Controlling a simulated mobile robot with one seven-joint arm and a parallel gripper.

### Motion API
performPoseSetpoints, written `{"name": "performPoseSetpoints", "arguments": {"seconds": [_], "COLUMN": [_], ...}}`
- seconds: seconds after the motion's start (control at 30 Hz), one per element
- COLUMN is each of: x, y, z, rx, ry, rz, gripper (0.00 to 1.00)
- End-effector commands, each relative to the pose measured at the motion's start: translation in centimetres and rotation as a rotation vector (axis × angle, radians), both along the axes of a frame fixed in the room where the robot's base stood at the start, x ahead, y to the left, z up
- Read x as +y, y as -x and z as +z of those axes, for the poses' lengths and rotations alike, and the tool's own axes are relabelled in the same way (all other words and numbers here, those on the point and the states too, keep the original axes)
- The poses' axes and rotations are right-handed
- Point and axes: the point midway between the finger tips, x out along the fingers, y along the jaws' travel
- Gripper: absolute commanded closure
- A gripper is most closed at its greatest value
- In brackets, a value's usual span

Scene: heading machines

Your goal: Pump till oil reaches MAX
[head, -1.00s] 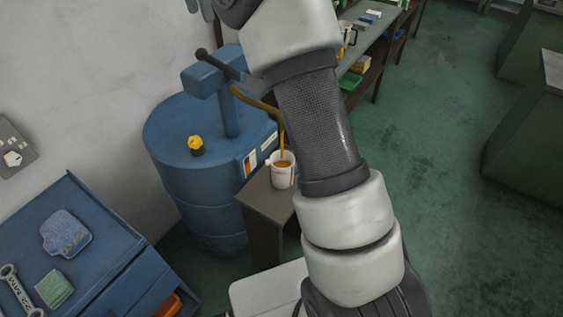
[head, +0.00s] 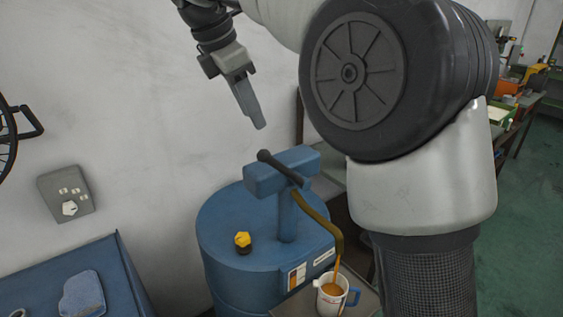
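A blue drum (head: 238,232) carries a blue hand pump (head: 283,181) on its top. The pump's dark lever (head: 280,168) slants down to the right from a black knob. A bent brass-coloured spout (head: 325,219) leads to a white jug (head: 330,303) with a blue handle. Amber oil (head: 335,289) streams from the spout into the jug and shows inside it. The MAX mark cannot be read. My gripper (head: 256,124) hangs above and left of the pump, apart from the lever. Its fingers look close together, seen from the side, with nothing visible in them.
A yellow cap (head: 243,239) sits on the drum top. A blue bench (head: 55,272) with a cloth (head: 82,298) is at lower left. The jug stands on a small table (head: 364,292). My arm covers much of the right side.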

Motion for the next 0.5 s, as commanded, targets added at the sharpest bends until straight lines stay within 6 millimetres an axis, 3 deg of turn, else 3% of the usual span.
{"name": "performPoseSetpoints", "arguments": {"seconds": [0.17,0.5], "x": [-0.7,-2.8], "y": [-0.5,-2.6], "z": [-2.1,-8.8], "rx": [0.002,0.003], "ry": [0.002,0.0], "rz": [-0.002,-0.003], "gripper": [0.64,0.64]}}
